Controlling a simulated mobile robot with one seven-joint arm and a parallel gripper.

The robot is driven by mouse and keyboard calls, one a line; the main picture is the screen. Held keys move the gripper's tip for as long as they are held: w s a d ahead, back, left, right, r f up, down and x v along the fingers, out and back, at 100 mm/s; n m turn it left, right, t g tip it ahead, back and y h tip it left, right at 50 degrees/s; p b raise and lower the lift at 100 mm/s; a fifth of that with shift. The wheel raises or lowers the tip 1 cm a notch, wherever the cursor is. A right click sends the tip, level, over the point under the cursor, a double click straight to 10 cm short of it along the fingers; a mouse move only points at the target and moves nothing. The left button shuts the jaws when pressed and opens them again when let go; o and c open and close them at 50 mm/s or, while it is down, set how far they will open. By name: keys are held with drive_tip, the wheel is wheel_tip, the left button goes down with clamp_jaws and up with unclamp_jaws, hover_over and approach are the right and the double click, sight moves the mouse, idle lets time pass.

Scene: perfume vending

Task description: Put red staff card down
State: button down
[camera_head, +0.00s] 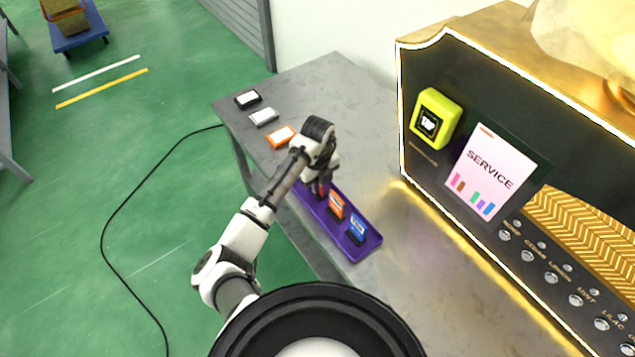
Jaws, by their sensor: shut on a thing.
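My gripper (319,190) points down over the far-left part of a purple tray (367,247) on the grey table. It is shut on the red staff card (324,188), of which only a small red patch shows at the fingertips. The fingers hide the rest, and I cannot tell whether the card touches the tray. An orange card (336,205) and a blue card (357,228) stand in the tray, nearer the front right.
A black card (247,98), a grey-white card (263,117) and an orange-white card (281,136) lie on the grey table (330,84) behind my arm. The vending machine (440,170), with a yellow tap reader (436,119) and a service sign (490,172), stands at right.

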drive_tip(key=shift+f, duration=0.2)
drive_tip(key=c, duration=1.6)
unclamp_jaws()
drive_tip(key=shift+r, duration=0.1)
drive_tip(key=shift+o, duration=0.2)
wheel_tip(320, 180, up, 12)
drive_tip(key=shift+r+b, duration=0.15)
drive_tip(key=shift+b, duration=0.75)
